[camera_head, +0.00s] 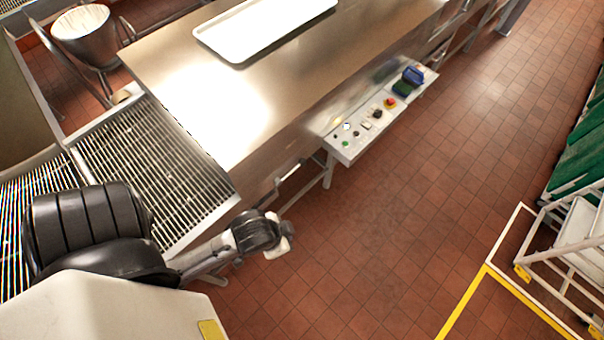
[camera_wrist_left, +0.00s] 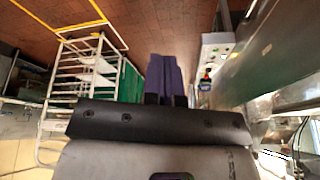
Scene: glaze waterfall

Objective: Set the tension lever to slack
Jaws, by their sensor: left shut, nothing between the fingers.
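A pale bar-like handle (camera_head: 289,172) sticks out from the side of the metal machine, below the table edge. It may be the tension lever, but it is too small to tell its setting. My left gripper (camera_head: 287,236) is at the end of the arm from the left, over the floor, below and apart from that bar. In the left wrist view its purple fingers (camera_wrist_left: 165,78) are together with nothing between them. I cannot make out the lever in the left wrist view. My right gripper is in neither view.
A steel table (camera_head: 290,90) bears a white tray (camera_head: 265,30). A control panel (camera_head: 350,150) with several buttons juts from its side. A slatted conveyor (camera_head: 150,165) lies at left, a white rack (camera_head: 565,240) at right. Tiled floor (camera_head: 400,220) between is clear.

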